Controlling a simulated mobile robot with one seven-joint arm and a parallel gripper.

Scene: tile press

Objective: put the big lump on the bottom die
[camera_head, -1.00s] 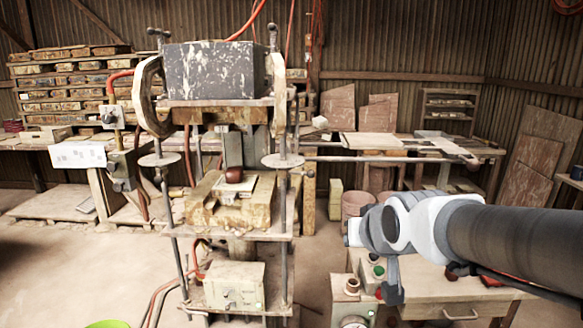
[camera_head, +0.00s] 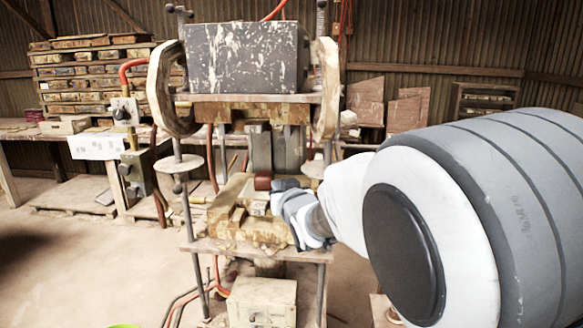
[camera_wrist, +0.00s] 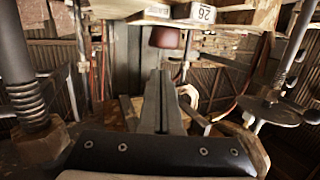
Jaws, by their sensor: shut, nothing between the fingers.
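A dark red-brown lump (camera_head: 263,181) shows in the press, over the worn yellow-tan bottom die (camera_head: 237,227). My gripper covers the near right part of the die, so I cannot see where the lump touches it. The lump also shows near the top of the wrist view (camera_wrist: 165,37), beyond my fingertips. My gripper (camera_head: 284,186) is just right of the lump in the head view. In the wrist view my fingers (camera_wrist: 161,72) are together with nothing between them, apart from the lump.
The press's grey-speckled top block (camera_head: 246,58) hangs above, with a post (camera_head: 193,240) at the left close to the die. In the wrist view a spring-wound post (camera_wrist: 30,85) stands left and a disc (camera_wrist: 275,112) right. Shelves of stacked boards (camera_head: 85,80) are behind.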

